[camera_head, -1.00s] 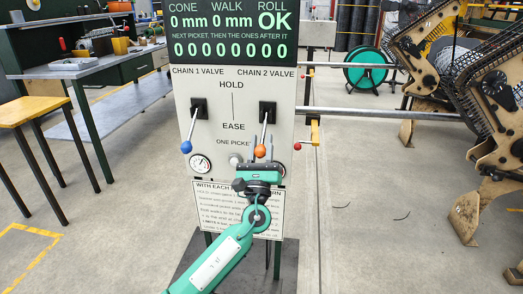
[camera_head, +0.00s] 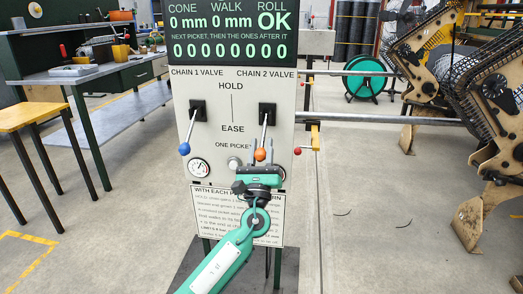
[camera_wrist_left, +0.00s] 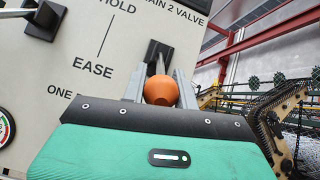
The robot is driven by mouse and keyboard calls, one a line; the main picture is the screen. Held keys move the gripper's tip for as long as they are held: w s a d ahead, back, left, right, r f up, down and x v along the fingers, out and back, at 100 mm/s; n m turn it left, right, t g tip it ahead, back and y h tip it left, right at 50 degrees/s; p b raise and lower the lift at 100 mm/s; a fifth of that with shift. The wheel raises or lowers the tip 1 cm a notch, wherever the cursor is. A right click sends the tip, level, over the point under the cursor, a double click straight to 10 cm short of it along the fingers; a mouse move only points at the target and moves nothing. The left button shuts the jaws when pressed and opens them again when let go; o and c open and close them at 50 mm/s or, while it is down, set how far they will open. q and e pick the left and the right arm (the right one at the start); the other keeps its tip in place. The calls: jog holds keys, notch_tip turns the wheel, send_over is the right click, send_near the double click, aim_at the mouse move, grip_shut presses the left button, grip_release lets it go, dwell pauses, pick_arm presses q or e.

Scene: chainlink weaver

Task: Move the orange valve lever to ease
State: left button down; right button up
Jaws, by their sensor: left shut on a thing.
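The orange valve lever, with its orange ball knob (camera_head: 260,154), hangs from the Chain 2 valve slot on the white control panel (camera_head: 222,133). It points down, with its knob below the level of the EASE label. My left gripper (camera_head: 260,161) comes up from below and is shut on the orange knob. In the left wrist view the knob (camera_wrist_left: 161,88) sits between the two grey fingers. The lever's shaft is mostly hidden there behind the knob. My right gripper is not in view.
A blue-knobbed lever (camera_head: 184,149) hangs on the Chain 1 side. A small red knob (camera_head: 297,151) juts from the panel's right edge. A gauge (camera_head: 199,168) is at lower left. A yellow-topped stool (camera_head: 28,116) and a workbench (camera_head: 95,73) stand left.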

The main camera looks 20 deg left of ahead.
pick_arm(q)
jog(key=shift+f, duration=0.1)
jog(key=c, duration=1.1)
grip_release()
jog(key=shift+w, duration=0.1)
jog(key=v, duration=1.4)
